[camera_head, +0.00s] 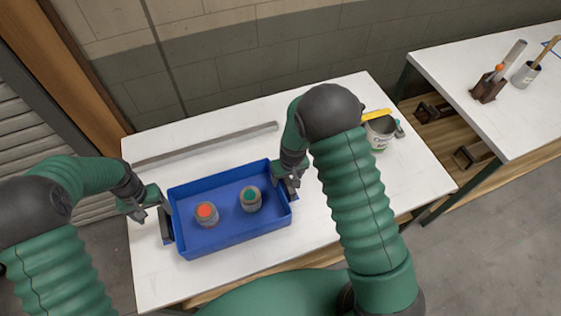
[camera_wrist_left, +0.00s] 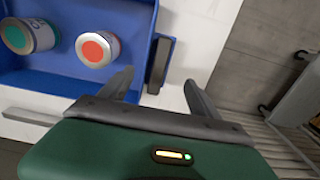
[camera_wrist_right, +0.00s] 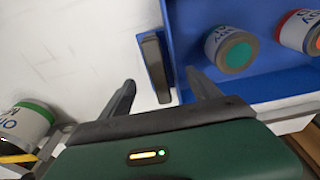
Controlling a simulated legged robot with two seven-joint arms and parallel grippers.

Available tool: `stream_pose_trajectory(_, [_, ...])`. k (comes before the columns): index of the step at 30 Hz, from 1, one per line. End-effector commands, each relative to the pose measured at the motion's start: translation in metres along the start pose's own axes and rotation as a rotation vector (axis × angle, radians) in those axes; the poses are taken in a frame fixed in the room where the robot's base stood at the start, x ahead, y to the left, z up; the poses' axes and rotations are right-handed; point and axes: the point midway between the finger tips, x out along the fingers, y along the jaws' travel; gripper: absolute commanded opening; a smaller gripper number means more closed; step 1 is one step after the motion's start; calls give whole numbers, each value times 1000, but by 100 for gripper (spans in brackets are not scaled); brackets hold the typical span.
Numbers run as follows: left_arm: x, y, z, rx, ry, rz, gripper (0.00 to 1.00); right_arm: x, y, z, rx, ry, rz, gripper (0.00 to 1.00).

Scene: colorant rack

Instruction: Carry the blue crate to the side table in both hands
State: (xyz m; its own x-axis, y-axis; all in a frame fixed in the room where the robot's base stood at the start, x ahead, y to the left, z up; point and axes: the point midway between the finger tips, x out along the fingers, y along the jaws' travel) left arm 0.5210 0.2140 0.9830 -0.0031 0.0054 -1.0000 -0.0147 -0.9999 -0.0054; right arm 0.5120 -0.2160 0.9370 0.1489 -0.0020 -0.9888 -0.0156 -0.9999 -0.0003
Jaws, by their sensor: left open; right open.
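The blue crate (camera_head: 237,236) sits on a white table. It holds a can with an orange-red lid (camera_head: 207,214) and a can with a green lid (camera_head: 251,199). My left gripper (camera_head: 154,207) is open at the crate's left end; in the left wrist view a dark handle (camera_wrist_left: 160,65) on the crate wall lies ahead, between its fingers. My right gripper (camera_head: 290,183) is open at the right end; in the right wrist view the other dark handle (camera_wrist_right: 155,68) lies ahead, between its fingers. Contact with either handle cannot be told.
The white table (camera_head: 155,262) also bears a long grey bar (camera_head: 215,144) behind the crate and a pail (camera_head: 380,132) with a yellow-handled tool at the right. A second white table (camera_head: 450,75) stands at the right, with brush holders near its back and bare surface in front.

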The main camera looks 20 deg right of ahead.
Motion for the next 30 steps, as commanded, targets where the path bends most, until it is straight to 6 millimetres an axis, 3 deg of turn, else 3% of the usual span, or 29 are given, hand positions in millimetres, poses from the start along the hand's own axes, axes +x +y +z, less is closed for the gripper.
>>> stream_pose_trajectory(3, [0, 0, 0, 0, 0, 0, 72, -30, 0, -1, 1, 3, -1, 72])
stream_pose_trajectory(8, [0, 0, 0, 0, 0, 0, 72, -54, 1, -1, 1, 2, 0, 72])
stream_pose_trajectory(24, [-1, 0, 1, 0, 4, 0, 72, -60, 1, 2, 2, 0, -2, 72])
stream_pose_trajectory(28, [-20, 4, 20, 3, 44, -4, 72, -76, -4, 19, 8, 15, -13, 72])
stream_pose_trajectory(30, [-36, 7, 44, 4, 83, -7, 72, -91, -9, 39, 10, 29, -20, 72])
